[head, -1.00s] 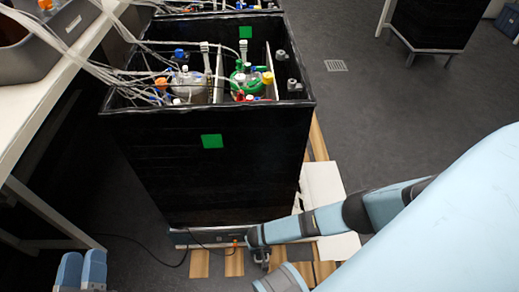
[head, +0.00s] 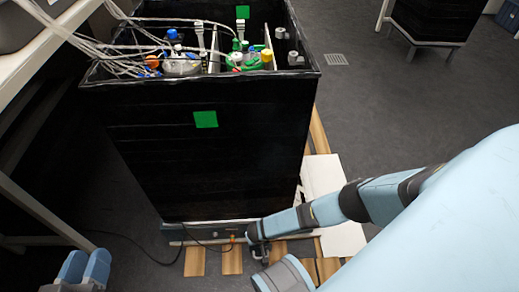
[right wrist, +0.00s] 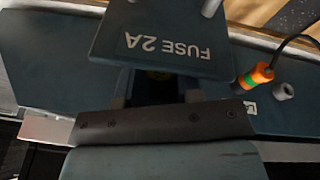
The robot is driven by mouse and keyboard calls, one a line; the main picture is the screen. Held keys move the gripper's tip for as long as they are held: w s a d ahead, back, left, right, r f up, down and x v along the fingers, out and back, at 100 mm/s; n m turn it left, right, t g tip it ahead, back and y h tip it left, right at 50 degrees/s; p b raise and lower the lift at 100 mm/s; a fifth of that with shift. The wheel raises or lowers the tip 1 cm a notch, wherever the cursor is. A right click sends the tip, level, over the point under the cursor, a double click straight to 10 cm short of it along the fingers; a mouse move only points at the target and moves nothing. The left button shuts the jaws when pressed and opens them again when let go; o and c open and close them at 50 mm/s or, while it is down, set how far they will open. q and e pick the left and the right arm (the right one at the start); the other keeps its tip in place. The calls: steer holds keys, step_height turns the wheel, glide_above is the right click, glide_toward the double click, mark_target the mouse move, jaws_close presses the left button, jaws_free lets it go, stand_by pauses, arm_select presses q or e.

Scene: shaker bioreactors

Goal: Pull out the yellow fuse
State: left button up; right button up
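The right wrist view shows a dark plate marked FUSE 2A (right wrist: 160,48), with its lettering upside down. Under its lower edge is a dim yellowish patch (right wrist: 158,76), perhaps the yellow fuse, mostly hidden by the plate. My right gripper's body crosses the lower part of that view; the plate covers much of its fingers, so their grip is unclear. In the head view my right gripper (head: 259,251) is low at the front base (head: 208,233) of the black box. My left gripper (head: 84,267) hangs at the lower left, away from the box; its finger opening is unclear.
A black box (head: 205,165) with vessels and tubing inside stands on wooden slats (head: 232,260). An orange and green cable plug (right wrist: 256,77) and a grey knob (right wrist: 284,90) are right of the plate. A white table (head: 45,220) is at left. Open floor lies at right.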

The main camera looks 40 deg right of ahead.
jaws_close()
steer(key=shift+r, duration=0.2)
steer(key=shift+d+r+p, duration=0.1)
steer(key=shift+r+p, duration=0.35)
steer(key=shift+p, duration=0.3)
steer(key=shift+r, duration=0.1)
steer(key=shift+r+p, duration=0.55)
steer(key=shift+p, duration=0.1)
steer(key=shift+r+p, duration=1.5)
